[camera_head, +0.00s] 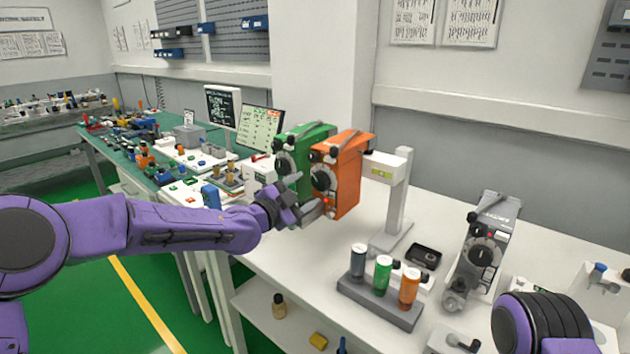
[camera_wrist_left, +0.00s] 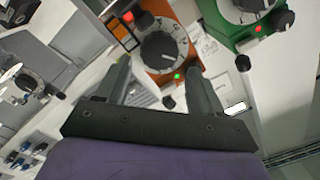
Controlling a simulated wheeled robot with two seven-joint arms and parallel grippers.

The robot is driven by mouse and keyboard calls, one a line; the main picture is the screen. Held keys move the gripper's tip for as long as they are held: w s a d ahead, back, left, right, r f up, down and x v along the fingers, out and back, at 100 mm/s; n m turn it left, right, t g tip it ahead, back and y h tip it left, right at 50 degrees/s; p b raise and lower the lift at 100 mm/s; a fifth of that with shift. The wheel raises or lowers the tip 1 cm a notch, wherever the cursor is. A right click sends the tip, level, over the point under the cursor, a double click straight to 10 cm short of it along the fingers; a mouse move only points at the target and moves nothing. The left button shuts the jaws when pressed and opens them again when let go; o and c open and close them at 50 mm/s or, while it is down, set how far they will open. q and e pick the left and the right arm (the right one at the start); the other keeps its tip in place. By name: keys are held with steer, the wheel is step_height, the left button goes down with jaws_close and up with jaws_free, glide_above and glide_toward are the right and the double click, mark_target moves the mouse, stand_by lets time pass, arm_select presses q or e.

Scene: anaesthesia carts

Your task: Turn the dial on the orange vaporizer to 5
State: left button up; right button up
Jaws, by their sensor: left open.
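The orange vaporizer (camera_head: 350,178) is mounted upright beside the green one, above the white bench. Its dial (camera_head: 322,179) is dark with a pale numbered ring and faces my left arm. In the left wrist view the dial (camera_wrist_left: 159,52) lies just beyond the fingertips, between them, and its pointer is too small to read surely. My left gripper (camera_head: 308,212) is open and empty in front of the dial, seemingly a little below it; it also shows in the left wrist view (camera_wrist_left: 158,68). Whether a finger touches the dial I cannot tell. My right gripper is out of view.
The green vaporizer (camera_head: 300,152) stands close on the left. A grey vaporizer (camera_head: 483,255) stands on the bench at right. A grey rack (camera_head: 375,308) of several coloured bottles and a black dish (camera_head: 425,257) are below.

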mark_target(318, 183)
arm_select(q)
steer(key=p+x, duration=0.1)
steer(key=x, duration=0.4)
steer(key=c, duration=0.8)
steer(key=n+p, duration=0.2)
steer(key=n, duration=0.1)
steer(key=shift+n+p, duration=0.75)
steer(key=shift+n, duration=0.95)
steer(key=shift+f, duration=0.1)
